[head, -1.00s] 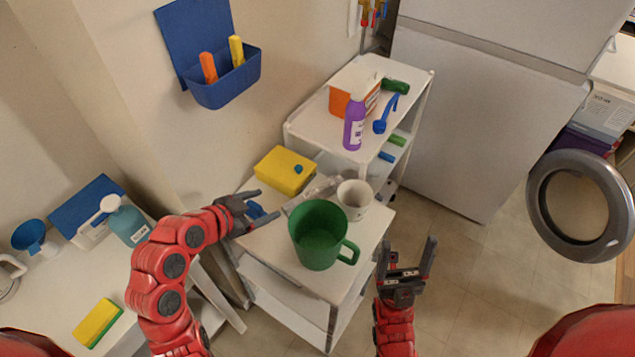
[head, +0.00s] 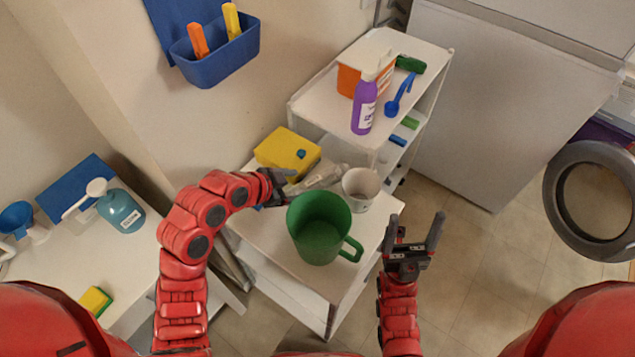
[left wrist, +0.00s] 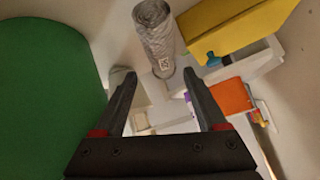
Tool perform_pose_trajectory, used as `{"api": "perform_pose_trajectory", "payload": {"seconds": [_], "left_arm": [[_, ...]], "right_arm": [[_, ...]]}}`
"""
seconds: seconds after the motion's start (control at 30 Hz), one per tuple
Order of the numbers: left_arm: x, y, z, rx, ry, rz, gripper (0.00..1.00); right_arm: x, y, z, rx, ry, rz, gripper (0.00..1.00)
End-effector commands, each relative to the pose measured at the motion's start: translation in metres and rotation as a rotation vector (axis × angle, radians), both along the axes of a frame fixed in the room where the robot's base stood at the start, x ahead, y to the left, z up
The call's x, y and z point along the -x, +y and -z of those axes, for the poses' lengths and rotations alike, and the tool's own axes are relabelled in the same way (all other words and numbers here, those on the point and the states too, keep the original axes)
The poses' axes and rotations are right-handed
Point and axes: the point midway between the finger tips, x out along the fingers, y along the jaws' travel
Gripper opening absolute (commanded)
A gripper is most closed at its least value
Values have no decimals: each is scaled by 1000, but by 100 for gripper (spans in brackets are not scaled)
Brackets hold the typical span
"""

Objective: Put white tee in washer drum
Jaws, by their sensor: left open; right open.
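No clearly recognisable white tee shows. A pale, crumpled-looking long thing (head: 322,178) lies on the small white table behind the green mug; I cannot tell if it is the tee. In the left wrist view a grey-white striped roll with a small label (left wrist: 155,38) lies beyond the fingertips. My left gripper (head: 290,187) is open at the table's back left, close to the pale thing; its empty fingers show in the left wrist view (left wrist: 160,80). My right gripper (head: 415,228) is open and empty, right of the table. A round grey door ring (head: 562,208) is at the right edge; the drum is not visible.
The green mug (head: 318,230) and a white cup (head: 360,188) crowd the small table (head: 300,263), with a yellow box (head: 287,150) behind. A shelf cart (head: 330,95) holds a purple bottle (head: 365,108). Floor (head: 480,270) is clear toward the door ring.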

Motion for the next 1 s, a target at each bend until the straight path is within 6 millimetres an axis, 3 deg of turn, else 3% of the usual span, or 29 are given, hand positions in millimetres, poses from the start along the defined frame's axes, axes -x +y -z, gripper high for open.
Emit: {"api": "perform_pose_trajectory", "payload": {"seconds": [0.73,1.0], "left_arm": [[-39,-43,52,-2,-1,1,74],[-42,-45,58,-3,-2,-1,74]], "right_arm": [[0,0,-30,0,0,0,77],[0,0,-30,0,0,0,77]]}}
